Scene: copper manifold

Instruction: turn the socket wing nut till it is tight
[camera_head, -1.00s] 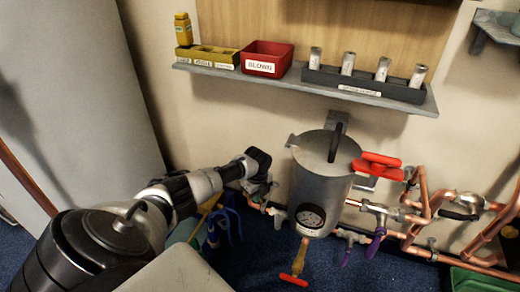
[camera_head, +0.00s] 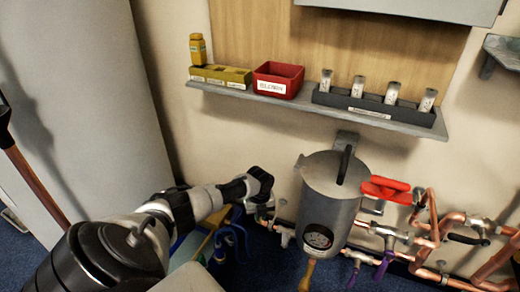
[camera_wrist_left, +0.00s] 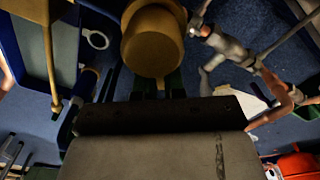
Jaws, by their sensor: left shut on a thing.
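My left gripper (camera_head: 262,196) is at the left end of the copper pipework, just left of the grey vessel (camera_head: 328,205). In the left wrist view, the gripper (camera_wrist_left: 157,84) is shut at a yellow-brown round part (camera_wrist_left: 152,40) at top centre. This part hides the tips of the fingers. I cannot make out wings on it, so I cannot tell for certain that it is the socket wing nut. In the head view the wrist hides what the fingers hold. My right gripper is not in view.
A red handle (camera_head: 386,189) sticks out on the vessel's right, above copper pipes (camera_head: 430,235) with valves and purple levers. A shelf (camera_head: 300,108) with a red bin (camera_head: 278,80) and grey holder hangs above. A blue container (camera_wrist_left: 32,40) stands close on the left.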

